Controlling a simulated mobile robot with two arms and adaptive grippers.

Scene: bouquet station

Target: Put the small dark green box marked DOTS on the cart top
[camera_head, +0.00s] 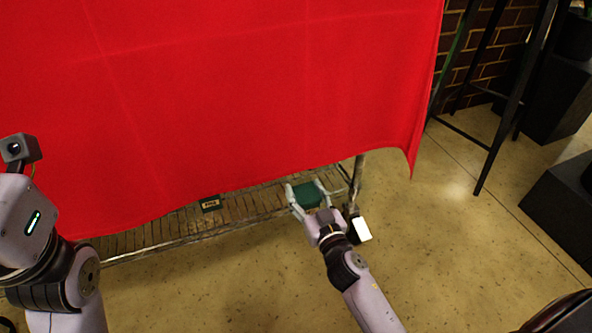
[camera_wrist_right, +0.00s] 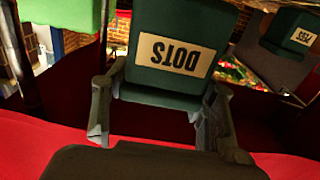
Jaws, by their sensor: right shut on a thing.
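The small dark green box marked DOTS (camera_wrist_right: 145,82) is held between the fingers of my right gripper (camera_wrist_right: 158,103). Its pale label reads upside down in the right wrist view. In the head view the green box (camera_head: 308,196) shows between the fingers of the right gripper (camera_head: 308,187), at the right end of a low wire shelf, below the hem of a red cloth. I cannot tell whether the box touches the shelf. The cart top is not clearly visible; the red cloth (camera_head: 240,90) fills the upper part of the head view. My left arm shows at the left edge, its fingers out of view.
Another dark box with a label (camera_head: 210,203) sits on the wire shelf (camera_head: 165,233) to the left. The cloth hangs close above my right gripper. A shelf post (camera_head: 357,172) stands just right of it. A black stand (camera_head: 515,95) is farther right; floor between is clear.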

